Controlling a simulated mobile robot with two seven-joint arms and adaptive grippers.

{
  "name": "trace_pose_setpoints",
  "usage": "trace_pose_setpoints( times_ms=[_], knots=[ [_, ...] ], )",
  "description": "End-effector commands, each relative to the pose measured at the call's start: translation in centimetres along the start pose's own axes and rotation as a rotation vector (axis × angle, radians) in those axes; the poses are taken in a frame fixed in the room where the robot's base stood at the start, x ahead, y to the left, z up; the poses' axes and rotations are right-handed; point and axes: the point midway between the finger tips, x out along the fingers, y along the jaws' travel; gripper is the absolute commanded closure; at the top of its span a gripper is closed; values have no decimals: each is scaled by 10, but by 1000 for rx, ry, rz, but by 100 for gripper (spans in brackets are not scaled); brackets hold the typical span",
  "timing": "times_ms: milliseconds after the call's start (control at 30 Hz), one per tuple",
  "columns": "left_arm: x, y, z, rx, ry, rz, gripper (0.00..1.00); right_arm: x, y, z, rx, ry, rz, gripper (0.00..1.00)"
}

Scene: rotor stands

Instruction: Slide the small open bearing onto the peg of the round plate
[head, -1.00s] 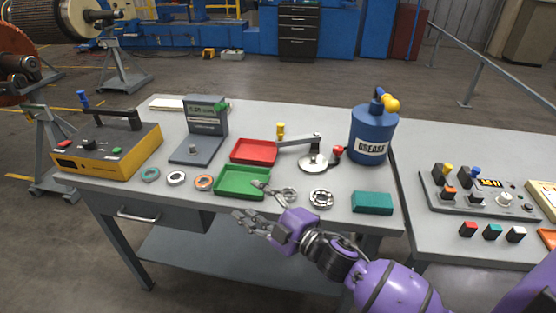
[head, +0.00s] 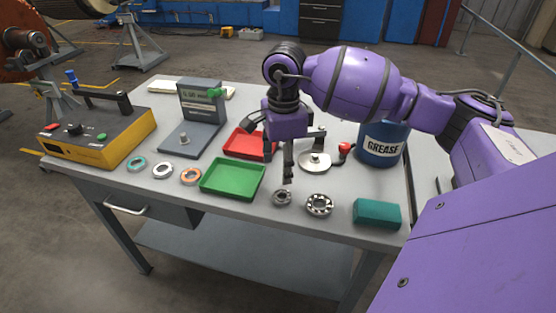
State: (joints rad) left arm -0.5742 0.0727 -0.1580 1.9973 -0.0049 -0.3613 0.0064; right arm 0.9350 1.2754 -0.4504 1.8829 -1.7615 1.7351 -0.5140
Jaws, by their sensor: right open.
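The small open bearing (head: 282,198) is a small metal ring lying on the grey table, right of the green tray. The round plate (head: 315,161) is a silver disc farther back on the table, behind the bearing. Its peg is hard to make out here, with a lever close to it. My right gripper (head: 280,168) points down and is open and empty. In the picture its fingertips are just above the small bearing and apart from it. My left gripper is out of view.
A larger bearing (head: 319,205) lies right of the small one. A green tray (head: 232,179) and a red tray (head: 239,143) are to the left. A teal block (head: 377,214) lies at right, and a blue grease can (head: 382,146) stands behind, partly hidden by my arm.

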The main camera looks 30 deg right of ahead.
Motion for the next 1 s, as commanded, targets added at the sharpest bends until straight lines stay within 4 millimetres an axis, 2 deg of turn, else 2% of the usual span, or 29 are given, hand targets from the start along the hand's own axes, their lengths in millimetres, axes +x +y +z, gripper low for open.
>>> trace_pose_setpoints(
  times_ms=[267, 700, 833, 1000],
  knots=[
    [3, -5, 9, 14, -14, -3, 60, 16, 3, -1, -13, 7, 13, 44],
    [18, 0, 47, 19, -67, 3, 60, 80, 4, -1, -13, 6, 15, 44],
    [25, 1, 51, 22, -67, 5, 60, 95, 4, -2, -13, 7, 15, 44],
    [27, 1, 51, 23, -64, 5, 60, 101, 4, -1, -12, 4, 10, 44]
  ],
)
